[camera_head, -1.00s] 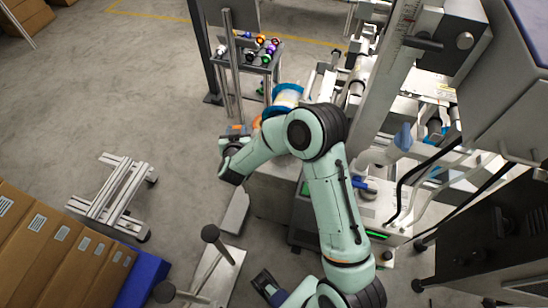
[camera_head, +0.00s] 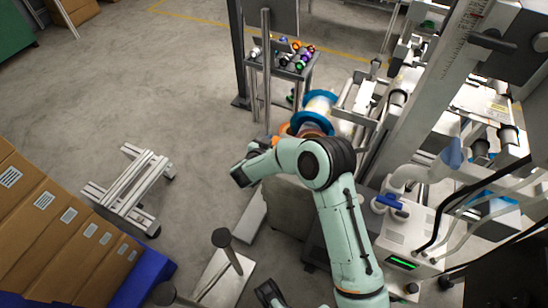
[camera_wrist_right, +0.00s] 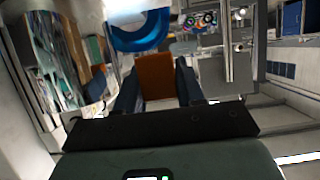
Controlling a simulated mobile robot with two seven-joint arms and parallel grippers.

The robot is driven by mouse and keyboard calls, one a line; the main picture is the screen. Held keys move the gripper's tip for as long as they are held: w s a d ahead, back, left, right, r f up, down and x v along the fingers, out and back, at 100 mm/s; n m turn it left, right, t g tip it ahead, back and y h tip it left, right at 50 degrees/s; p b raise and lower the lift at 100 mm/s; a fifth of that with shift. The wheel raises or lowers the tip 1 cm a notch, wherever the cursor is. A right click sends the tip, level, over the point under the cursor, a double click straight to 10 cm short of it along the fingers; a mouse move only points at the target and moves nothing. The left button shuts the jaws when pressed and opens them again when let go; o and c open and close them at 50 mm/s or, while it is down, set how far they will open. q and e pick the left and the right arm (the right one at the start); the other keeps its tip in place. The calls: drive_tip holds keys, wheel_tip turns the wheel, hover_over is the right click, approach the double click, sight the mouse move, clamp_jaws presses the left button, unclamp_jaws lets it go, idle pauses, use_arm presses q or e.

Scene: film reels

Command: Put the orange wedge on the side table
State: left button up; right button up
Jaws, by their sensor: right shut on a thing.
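The orange wedge (camera_wrist_right: 156,76) is between the fingers of my right gripper (camera_wrist_right: 157,88) in the wrist view. The gripper is shut on it. In the head view my right gripper (camera_head: 259,146) is left of the blue-rimmed reel, and the arm partly hides what it holds. A small table (camera_head: 284,70) with several coloured round-ended items on it stands at the top centre, beyond the gripper; it looks like the side table. My left gripper is not seen clearly in either view.
The blue-rimmed reel (camera_head: 313,122) is close to the right of the gripper, beside the large machine (camera_head: 410,125). A post (camera_head: 266,65) stands before the small table. A low metal frame (camera_head: 130,188) and cardboard boxes (camera_head: 60,225) are at left. The floor between is clear.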

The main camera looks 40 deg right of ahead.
wheel_tip(320, 180, down, 8)
drive_tip(key=shift+r+b, duration=0.25)
drive_tip(key=shift+b, duration=0.55)
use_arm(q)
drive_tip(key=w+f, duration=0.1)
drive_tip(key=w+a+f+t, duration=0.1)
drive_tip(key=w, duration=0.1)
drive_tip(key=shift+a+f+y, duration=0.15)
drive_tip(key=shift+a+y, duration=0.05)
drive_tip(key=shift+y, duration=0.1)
use_arm(e)
drive_tip(key=shift+r, duration=0.1)
drive_tip(key=o, duration=0.7)
drive_tip(key=shift+f, duration=0.2)
drive_tip(key=shift+c, duration=0.2)
drive_tip(key=o, duration=0.4)
drive_tip(key=shift+c, duration=0.2)
